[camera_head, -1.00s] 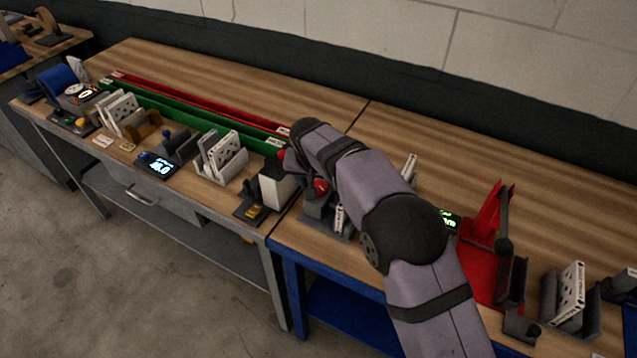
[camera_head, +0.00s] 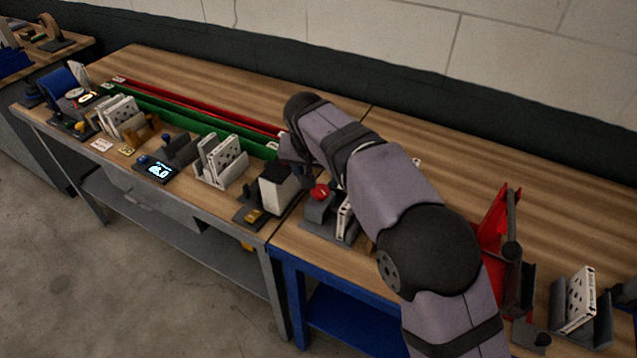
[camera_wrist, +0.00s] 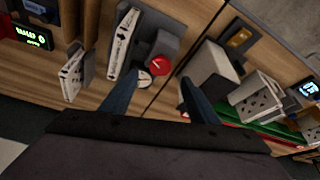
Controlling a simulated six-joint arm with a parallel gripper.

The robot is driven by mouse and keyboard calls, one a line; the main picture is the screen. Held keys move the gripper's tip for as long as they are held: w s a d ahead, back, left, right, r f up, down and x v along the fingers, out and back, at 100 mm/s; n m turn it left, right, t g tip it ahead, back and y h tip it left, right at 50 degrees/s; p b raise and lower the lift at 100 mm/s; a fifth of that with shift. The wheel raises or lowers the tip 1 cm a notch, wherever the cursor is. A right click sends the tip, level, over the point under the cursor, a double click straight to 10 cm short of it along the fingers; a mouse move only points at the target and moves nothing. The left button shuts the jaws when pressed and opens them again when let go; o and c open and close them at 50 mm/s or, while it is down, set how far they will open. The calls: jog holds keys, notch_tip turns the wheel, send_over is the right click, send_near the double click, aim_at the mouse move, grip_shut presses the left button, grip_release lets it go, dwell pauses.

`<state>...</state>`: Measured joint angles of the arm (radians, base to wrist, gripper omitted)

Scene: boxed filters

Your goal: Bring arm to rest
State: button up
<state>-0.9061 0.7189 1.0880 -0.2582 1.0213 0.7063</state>
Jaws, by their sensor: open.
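My arm (camera_head: 395,190) reaches in from the lower right over the joint between the two benches. My gripper shows in the wrist view (camera_wrist: 155,95) with its two blue-grey fingers apart and nothing between them. It is above the bench, near a grey fixture with a red button (camera_wrist: 160,66). The red button also shows in the head view (camera_head: 319,192), just beside my forearm. In the head view my arm hides most of the gripper's fingers.
White perforated filters stand in a holder (camera_head: 220,160) left of my arm. A white-and-dark block (camera_head: 278,188) stands near the bench joint. Green (camera_head: 190,122) and red (camera_head: 200,105) rails run along the left bench. A red stand (camera_head: 497,225) is on the right. Bare wood lies behind my arm.

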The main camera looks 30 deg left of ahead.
jog(key=shift+r, duration=0.2)
dwell(0.3)
jog(key=d+f+m+g+h+b, duration=0.1)
jog(key=d+f+m+b, duration=0.15)
jog(key=d, duration=1.05)
jog(key=d+f+m+b, duration=0.2)
jog(key=d+b, duration=0.1)
jog(key=d, duration=1)
jog(key=s+d+f+g+p, duration=0.1)
jog(key=s+d+f+p, duration=0.1)
jog(key=s+d, duration=0.7)
jog(key=s+d+f+n+g+p, duration=0.1)
jog(key=s+d+f+g+p, duration=0.1)
jog(key=s+d, duration=0.7)
jog(key=shift+s+f+p, duration=0.45)
jog(key=shift+s+p, duration=0.35)
